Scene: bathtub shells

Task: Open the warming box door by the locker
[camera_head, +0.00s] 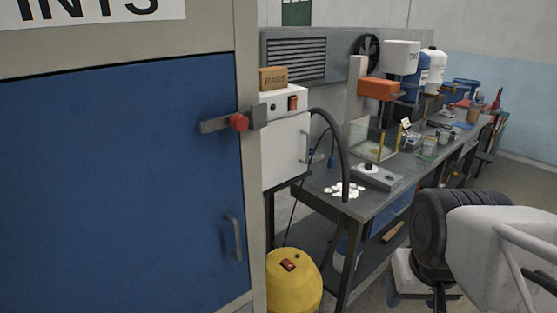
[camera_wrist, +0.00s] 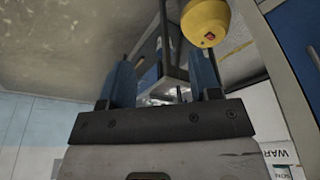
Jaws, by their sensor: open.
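The warming box (camera_head: 286,150) is a white cabinet with a red switch on top, standing at the near end of the bench, right beside the locker (camera_head: 120,170). Its white door looks shut, with a slim vertical handle (camera_head: 305,146) near the right edge. The locker has a shut blue door with a handle and a red-knobbed latch. My gripper (camera_wrist: 160,70) shows in the wrist view with two blue fingers apart and nothing held between them. In the head view only my arm shows at lower right, well apart from the box; the fingers are out of sight.
A yellow drum (camera_head: 293,283) stands on the floor below the box; it also shows in the wrist view (camera_wrist: 205,24). A black hose (camera_head: 340,150) arches beside the door. The bench (camera_head: 325,205) holds white pellets, a scale and several containers. A brown box (camera_head: 272,79) sits on top.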

